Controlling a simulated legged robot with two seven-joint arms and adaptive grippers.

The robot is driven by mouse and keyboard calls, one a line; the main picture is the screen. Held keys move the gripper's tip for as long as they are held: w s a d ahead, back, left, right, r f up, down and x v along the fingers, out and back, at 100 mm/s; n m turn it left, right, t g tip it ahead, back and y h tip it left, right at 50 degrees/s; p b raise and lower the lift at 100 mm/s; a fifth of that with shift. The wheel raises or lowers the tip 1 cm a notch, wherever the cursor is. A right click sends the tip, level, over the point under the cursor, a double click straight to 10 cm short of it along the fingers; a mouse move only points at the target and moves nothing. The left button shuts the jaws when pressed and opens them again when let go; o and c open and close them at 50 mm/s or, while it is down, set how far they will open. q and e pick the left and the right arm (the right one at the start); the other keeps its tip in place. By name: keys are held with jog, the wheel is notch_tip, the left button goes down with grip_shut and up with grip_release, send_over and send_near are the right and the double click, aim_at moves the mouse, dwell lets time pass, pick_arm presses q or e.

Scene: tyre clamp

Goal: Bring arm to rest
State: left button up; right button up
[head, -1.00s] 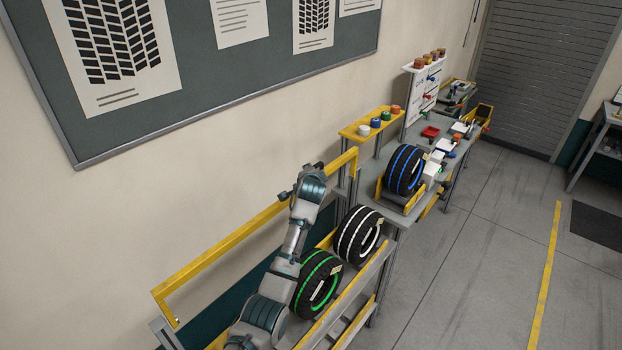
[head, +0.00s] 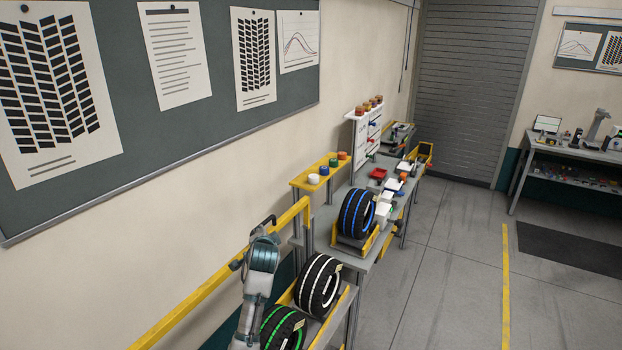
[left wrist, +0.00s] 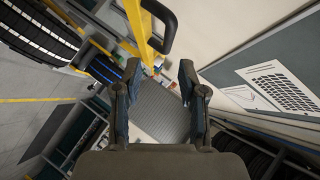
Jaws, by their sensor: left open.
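My left arm (head: 255,290) rises from the bottom of the head view, in front of the yellow rail. Its gripper is hard to make out there, mostly hidden by the wrist. In the left wrist view my left gripper (left wrist: 157,88) is open, with nothing between its two dark fingers. A black handle (left wrist: 163,28) on a yellow frame (left wrist: 138,30) is just beyond and above the fingers. My right gripper is not in view.
A green-striped tyre (head: 283,330) and a white-striped tyre (head: 318,285) sit in the rack beside my arm. A blue-striped tyre (head: 356,213) sits on the grey bench (head: 385,225) beyond. The wall with a board (head: 200,110) is left; open floor (head: 450,290) is right.

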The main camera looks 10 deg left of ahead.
pick_arm(q)
jog(key=s+f+n+g+h, duration=0.1)
jog(key=s+f+n+g, duration=0.1)
jog(key=s+f, duration=1.1)
jog(key=s+f+n+g+h, duration=0.1)
jog(key=s+f+n+g, duration=0.1)
jog(key=s+f, duration=1.05)
jog(key=s+d+f+n+g+h, duration=0.15)
jog(key=s+f, duration=0.25)
jog(key=s, duration=0.5)
jog(key=s+d+f+n+g, duration=0.1)
jog(key=s+f+g, duration=0.15)
jog(key=s, duration=0.65)
jog(key=s+d+f+n+g+h, duration=0.1)
jog(key=s+f, duration=0.4)
jog(key=s, duration=0.4)
notch_tip(320, 180, down, 29)
jog(key=s+g+b, duration=0.1)
jog(key=s+b, duration=0.1)
jog(key=b, duration=0.2)
jog(key=s+a+f+g+b, duration=0.1)
jog(key=s+a+f+b, duration=0.2)
jog(key=s+f, duration=1.5)
notch_tip(320, 180, down, 3)
jog(key=shift+a+f+g+y+b, duration=0.2)
jog(key=shift+g+y+b, duration=0.15)
jog(key=shift+b, duration=0.3)
